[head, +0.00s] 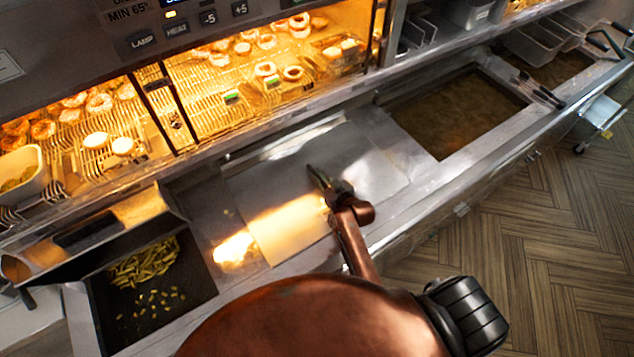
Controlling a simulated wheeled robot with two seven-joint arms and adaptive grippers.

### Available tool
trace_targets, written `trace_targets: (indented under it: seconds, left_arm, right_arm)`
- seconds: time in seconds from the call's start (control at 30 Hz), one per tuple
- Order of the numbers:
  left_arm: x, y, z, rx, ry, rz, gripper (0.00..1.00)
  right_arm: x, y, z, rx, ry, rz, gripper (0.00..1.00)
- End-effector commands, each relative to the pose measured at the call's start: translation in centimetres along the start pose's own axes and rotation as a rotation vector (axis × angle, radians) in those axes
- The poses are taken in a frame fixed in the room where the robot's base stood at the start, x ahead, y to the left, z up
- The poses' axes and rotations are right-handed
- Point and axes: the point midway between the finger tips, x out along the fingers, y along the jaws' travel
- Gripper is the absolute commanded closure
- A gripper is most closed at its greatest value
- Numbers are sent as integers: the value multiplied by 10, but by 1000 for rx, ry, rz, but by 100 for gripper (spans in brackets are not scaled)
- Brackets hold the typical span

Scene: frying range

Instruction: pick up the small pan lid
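I cannot make out a small pan lid anywhere in the head view. My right gripper (318,175) is over the flat steel worktop (385,163), between the tray of fries and the fryer. Its dark fingers point up and left in the picture. They are too small and dark to tell whether they are open or shut, and I see nothing clearly held in them. My copper-coloured arm covers the bottom middle of the view and hides what is under it. My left gripper is not in view.
A heated display (215,85) with pastries runs along the back. A dark tray of fries (195,262) is at the lower left. An oil-filled fryer vat (455,112) is right of the worktop, with dark-handled baskets (545,42) beyond. Wooden floor (545,235) lies at right.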

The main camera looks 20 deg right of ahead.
Motion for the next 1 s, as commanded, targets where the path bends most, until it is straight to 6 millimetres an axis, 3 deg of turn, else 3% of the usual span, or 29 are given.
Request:
trace_targets:
  seconds: [0.17,1.0]
  left_arm:
    - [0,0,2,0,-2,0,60]
    - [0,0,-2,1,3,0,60]
  right_arm:
    - [0,0,0,0,0,0,100]
    - [0,1,-3,-1,6,1,100]
